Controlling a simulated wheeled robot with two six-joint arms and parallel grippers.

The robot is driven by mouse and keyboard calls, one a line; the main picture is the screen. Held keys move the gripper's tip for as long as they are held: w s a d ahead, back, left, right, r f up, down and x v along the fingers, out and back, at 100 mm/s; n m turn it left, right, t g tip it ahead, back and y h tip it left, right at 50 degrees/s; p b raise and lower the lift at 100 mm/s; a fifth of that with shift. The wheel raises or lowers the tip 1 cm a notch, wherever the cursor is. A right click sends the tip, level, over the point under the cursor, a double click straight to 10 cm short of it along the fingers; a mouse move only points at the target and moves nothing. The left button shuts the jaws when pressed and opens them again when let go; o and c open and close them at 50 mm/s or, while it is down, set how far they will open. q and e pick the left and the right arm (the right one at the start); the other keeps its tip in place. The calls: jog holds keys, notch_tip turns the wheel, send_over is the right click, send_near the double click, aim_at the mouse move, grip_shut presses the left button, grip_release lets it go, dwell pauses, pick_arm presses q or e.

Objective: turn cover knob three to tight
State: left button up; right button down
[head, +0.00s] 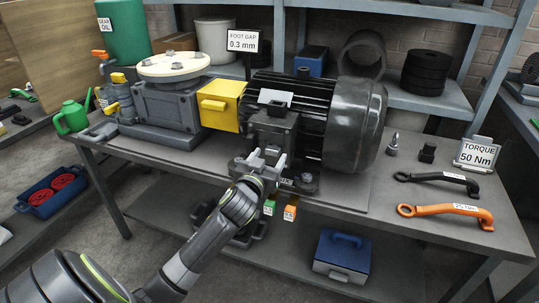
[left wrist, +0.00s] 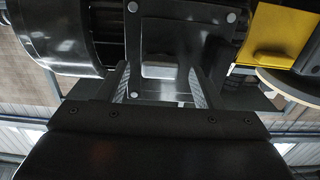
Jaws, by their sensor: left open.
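A dark terminal box (head: 274,128) sits on the near side of the black finned motor (head: 310,110). The left wrist view is upside down and shows a dark plate (left wrist: 178,30) with small pale round heads near its corners; one head (left wrist: 133,7) is at the top left and another (left wrist: 231,17) at the top right. I cannot tell which is cover knob three, or how tight any is. My left gripper (head: 268,160) is open in front of the box's lower part. Its two fingers (left wrist: 160,88) stand apart, with a pale block behind the gap. My right gripper is out of view.
A yellow coupling guard (head: 220,103) and a grey gearbox (head: 165,105) stand left of the motor. An orange wrench (head: 445,212) and a black wrench (head: 437,179) lie at the right of the bench, before a "TORQUE 50 Nm" sign (head: 478,154). Green and orange tags hang below the gripper.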

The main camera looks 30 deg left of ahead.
pick_arm(q)
jog(key=shift+w+a, duration=0.15)
jog(key=shift+w, duration=0.35)
jog(key=c, duration=1)
